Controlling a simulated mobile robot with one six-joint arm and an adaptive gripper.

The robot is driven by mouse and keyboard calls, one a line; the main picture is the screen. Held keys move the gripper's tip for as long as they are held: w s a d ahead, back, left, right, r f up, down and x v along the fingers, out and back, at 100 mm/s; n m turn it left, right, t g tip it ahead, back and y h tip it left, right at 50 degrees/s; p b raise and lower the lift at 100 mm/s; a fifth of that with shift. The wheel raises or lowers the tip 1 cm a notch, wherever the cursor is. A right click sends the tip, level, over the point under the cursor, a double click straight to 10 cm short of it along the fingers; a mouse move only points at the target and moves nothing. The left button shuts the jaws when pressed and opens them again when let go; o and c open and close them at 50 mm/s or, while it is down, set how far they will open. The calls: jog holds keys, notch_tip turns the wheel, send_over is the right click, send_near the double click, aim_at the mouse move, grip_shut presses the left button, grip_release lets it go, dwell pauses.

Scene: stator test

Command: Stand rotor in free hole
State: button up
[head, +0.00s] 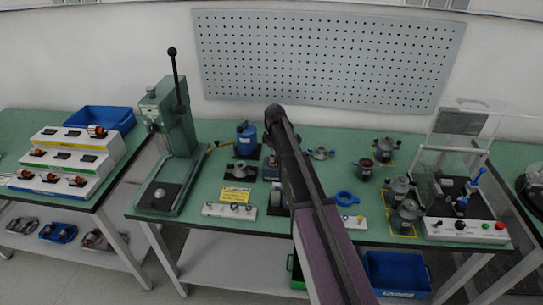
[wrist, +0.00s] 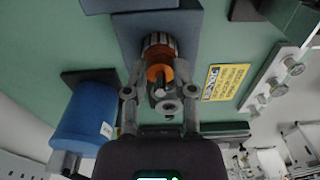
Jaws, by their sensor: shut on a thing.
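In the wrist view my gripper (wrist: 160,80) is shut on a rotor (wrist: 157,48), with a finger on each side. The rotor has orange copper windings and a dark ribbed core, and its shaft points toward the camera. Its far end is over or against a blue-grey block (wrist: 200,30). I cannot tell whether it is inside a hole, as the rotor covers that spot. In the head view my dark arm covers the gripper and the held rotor. Several other rotors lie on the white stepped rack (head: 108,150) on the left table.
A green press (head: 175,140) stands left on the green bench. A blue cylinder (wrist: 85,120) is close to my gripper's left. A yellow sign (wrist: 224,82) and a white strip with round parts (wrist: 275,80) lie to its right. Stators and a test fixture (head: 465,200) occupy the bench's right.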

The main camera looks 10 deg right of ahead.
jog(key=shift+f, duration=0.15)
jog(key=o, duration=1)
